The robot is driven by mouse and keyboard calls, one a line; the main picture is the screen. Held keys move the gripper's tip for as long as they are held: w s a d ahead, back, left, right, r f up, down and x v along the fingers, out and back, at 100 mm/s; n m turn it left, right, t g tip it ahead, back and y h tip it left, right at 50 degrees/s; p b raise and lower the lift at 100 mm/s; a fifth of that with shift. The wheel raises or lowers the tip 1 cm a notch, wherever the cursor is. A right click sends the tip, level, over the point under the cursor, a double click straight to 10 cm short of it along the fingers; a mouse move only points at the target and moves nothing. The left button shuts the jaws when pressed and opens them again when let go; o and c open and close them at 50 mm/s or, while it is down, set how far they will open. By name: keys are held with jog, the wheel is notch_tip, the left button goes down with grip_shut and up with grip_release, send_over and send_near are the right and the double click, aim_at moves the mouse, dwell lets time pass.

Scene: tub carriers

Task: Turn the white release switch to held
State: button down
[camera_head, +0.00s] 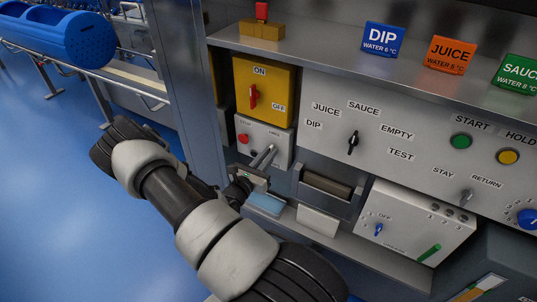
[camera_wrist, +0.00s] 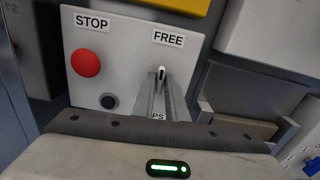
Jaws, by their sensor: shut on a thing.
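A pale control box (camera_head: 255,131) sits below the yellow ON/OFF switch box; it also fills the upper middle of the wrist view (camera_wrist: 126,52). It bears a red button under a STOP label and a FREE label at its upper right. My gripper (camera_head: 271,150) reaches the box's right part. In the wrist view my gripper (camera_wrist: 161,88) is shut on the small release switch (camera_wrist: 162,71), whose pale and dark tip shows between the fingertips, just below FREE. The fingers hide most of the switch, and no HELD label is visible.
The red STOP button (camera_wrist: 85,62) and a dark round part (camera_wrist: 108,101) lie left of my fingers. The yellow ON/OFF box (camera_head: 265,90) is just above. A black selector (camera_head: 352,143) is on the panel to the right. A blue-topped tray (camera_head: 266,203) lies below.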

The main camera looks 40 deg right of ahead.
jog(key=shift+m, duration=0.5)
jog(key=c, duration=1.8)
grip_release()
jog(key=shift+o, duration=0.2)
jog(key=shift+a, duration=0.1)
jog(key=v, duration=1.7)
jog(key=shift+p, duration=0.35)
jog(key=shift+a+r, duration=0.15)
jog(key=shift+r, duration=0.05)
